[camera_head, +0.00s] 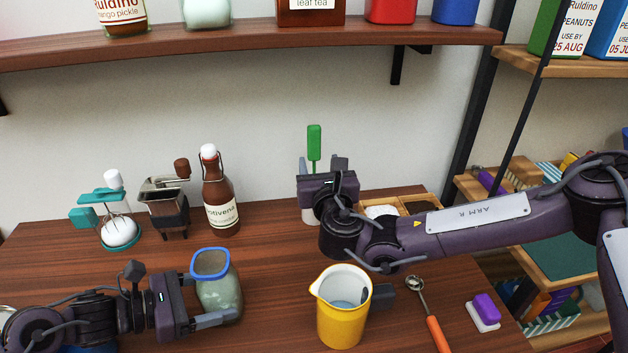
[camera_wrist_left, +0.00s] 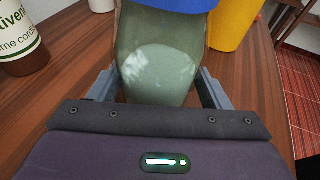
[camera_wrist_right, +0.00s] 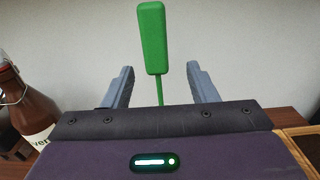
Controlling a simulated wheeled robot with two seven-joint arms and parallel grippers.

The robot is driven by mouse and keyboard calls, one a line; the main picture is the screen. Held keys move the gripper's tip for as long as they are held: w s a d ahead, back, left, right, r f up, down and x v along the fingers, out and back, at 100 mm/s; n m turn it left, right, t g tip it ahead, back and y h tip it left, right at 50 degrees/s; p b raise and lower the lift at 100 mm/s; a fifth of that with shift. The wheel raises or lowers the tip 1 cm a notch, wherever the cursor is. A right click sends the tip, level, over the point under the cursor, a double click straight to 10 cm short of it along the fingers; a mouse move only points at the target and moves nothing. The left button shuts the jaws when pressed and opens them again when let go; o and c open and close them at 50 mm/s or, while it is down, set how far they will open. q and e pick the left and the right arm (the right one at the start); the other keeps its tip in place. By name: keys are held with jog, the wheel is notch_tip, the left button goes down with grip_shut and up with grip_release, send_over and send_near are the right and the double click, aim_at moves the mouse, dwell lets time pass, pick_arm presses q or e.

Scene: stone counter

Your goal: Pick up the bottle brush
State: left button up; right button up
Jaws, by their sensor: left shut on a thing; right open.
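The bottle brush (camera_head: 314,142) stands upright with its green handle on top, at the back middle of the counter. A pale holder (camera_head: 308,214) shows at its foot, mostly hidden by my right gripper. My right gripper (camera_head: 323,165) is open and empty. In the right wrist view the green handle (camera_wrist_right: 151,38) rises between the two fingers in the picture, apparently touching neither. Its lower end is hidden behind the gripper body. My left gripper (camera_head: 208,305) is shut on a glass jar (camera_head: 220,293) with a blue rim, which also shows in the left wrist view (camera_wrist_left: 158,65).
A yellow jug (camera_head: 342,315) stands near the front middle. A spoon (camera_head: 428,315) and purple-white block (camera_head: 484,311) lie right. A shelf (camera_head: 250,38) hangs above.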

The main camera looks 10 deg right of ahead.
aim_at(315, 149)
jog(key=w, duration=0.5)
jog(key=shift+w+a, duration=0.15)
jog(key=shift+a, duration=0.1)
jog(key=shift+r, duration=0.1)
jog(key=c, duration=1.1)
jog(key=shift+r, duration=0.1)
jog(key=shift+s+r, duration=0.2)
jog(key=shift+r, duration=0.35)
notch_tip(315, 149, up, 10)
jog(key=s, duration=1.9)
jog(key=shift+s+r, duration=0.1)
jog(key=shift+s, duration=0.25)
